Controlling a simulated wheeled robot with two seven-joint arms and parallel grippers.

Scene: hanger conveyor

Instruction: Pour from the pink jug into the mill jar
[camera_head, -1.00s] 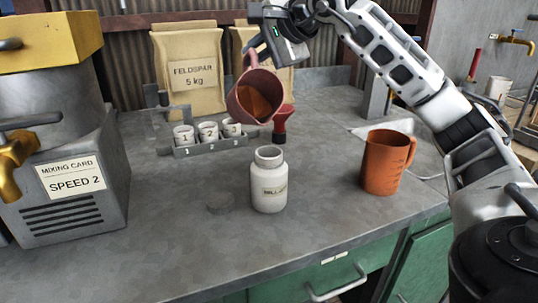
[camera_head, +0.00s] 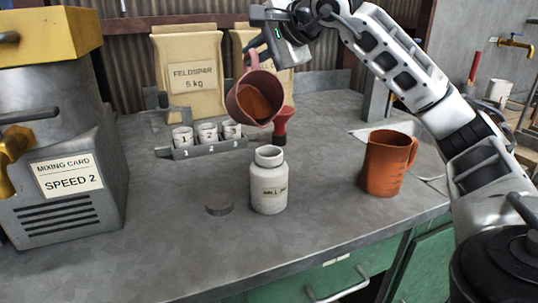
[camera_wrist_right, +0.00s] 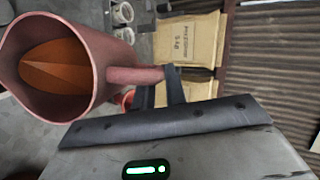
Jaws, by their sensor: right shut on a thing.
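The pink jug (camera_head: 238,104) hangs tilted in the air above the counter, its mouth facing the camera and orange-brown contents showing inside. My right gripper (camera_head: 257,62) is shut on its handle; the right wrist view shows the jug (camera_wrist_right: 98,84) and the fingers (camera_wrist_right: 162,88) at the handle. The white mill jar (camera_head: 268,190) stands upright and open on the counter, below and slightly right of the jug in the head view. No stream is visible between them. A grey round lid (camera_head: 219,209) lies left of the jar. My left gripper is not in view.
An orange jug (camera_head: 383,165) stands right of the jar. A red funnel (camera_head: 281,125) and a rack (camera_head: 215,148) with numbered white cups are behind it. A mixing machine (camera_head: 62,195) is at left, Feldspar bags (camera_head: 190,75) at the back. The front counter is clear.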

